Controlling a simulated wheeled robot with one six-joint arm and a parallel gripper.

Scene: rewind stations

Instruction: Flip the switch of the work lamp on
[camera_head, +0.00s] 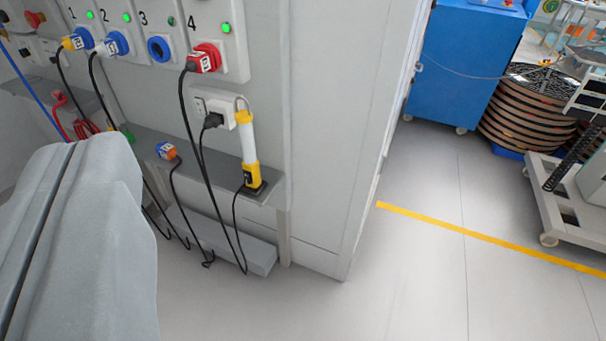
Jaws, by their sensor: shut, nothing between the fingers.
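The work lamp (248,140) is a white tube with yellow ends. It stands nearly upright at the right end of a narrow grey shelf (222,178) on the panel wall. A small dark part, perhaps its switch, shows on its yellow lower end (249,178). It is too small to tell which way a switch is set, and I cannot tell whether the tube is lit. A black cord hangs from near its base. My gripper is not in view.
Numbered sockets with blue and red plugs (205,58) and green lights are above the shelf. A white outlet (214,108) holds a black plug. Cables hang below. A large grey shape (85,240) fills the lower left. Grey floor (420,280) with a yellow line is clear right.

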